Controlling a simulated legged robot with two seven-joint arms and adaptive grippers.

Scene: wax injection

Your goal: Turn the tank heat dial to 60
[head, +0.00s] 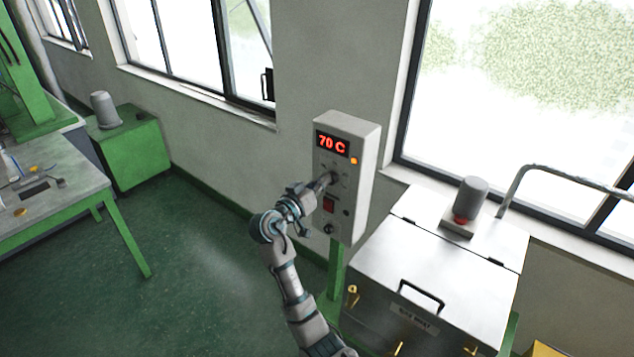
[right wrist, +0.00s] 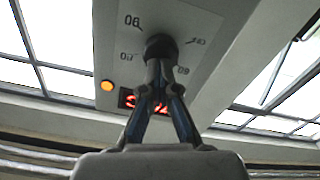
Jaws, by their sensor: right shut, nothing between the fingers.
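The grey control box (head: 358,190) stands on a green post by the wall, and its red display (head: 333,143) reads 70 C. The dark round heat dial (right wrist: 160,44) is on the box face below the display, with scale numbers around it. In the head view the dial is mostly hidden by my right gripper (head: 328,180). My right gripper also shows in the right wrist view (right wrist: 158,70). Its fingertips are together and empty, right in front of the dial; I cannot tell if they touch it. My left gripper is not in view.
A metal tank (head: 430,262) with a handled lid stands right of the box, a grey motor (head: 472,195) on top. An orange lamp (head: 354,161) and a red switch (head: 329,204) are on the box face. A workbench (head: 60,208) is far left; floor between is clear.

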